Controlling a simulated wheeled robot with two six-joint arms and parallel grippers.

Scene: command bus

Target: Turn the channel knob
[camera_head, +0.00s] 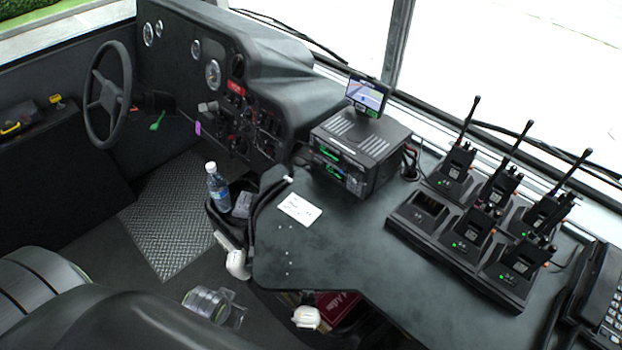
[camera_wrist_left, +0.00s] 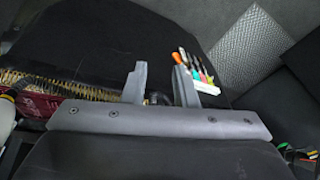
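A black two-unit radio stack (camera_head: 358,150) with green-lit displays stands at the back left of the desk in the head view. Its front controls are too small for me to single out a channel knob. Several black handheld radios with antennas, such as this front one (camera_head: 468,230), stand in a charging dock (camera_head: 410,222) at the right; any knobs on their tops are also unclear. In the left wrist view my left gripper (camera_wrist_left: 160,88) shows two grey fingers set apart with nothing between them. I cannot make out my right gripper in either view.
A small screen (camera_head: 367,95) sits on the radio stack. A white card (camera_head: 299,210) lies on the dark desk (camera_head: 350,255), whose middle is clear. A water bottle (camera_head: 218,188) stands left of it. A phone (camera_head: 603,300) is at the right. Pens (camera_wrist_left: 195,68) show beyond my left fingers.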

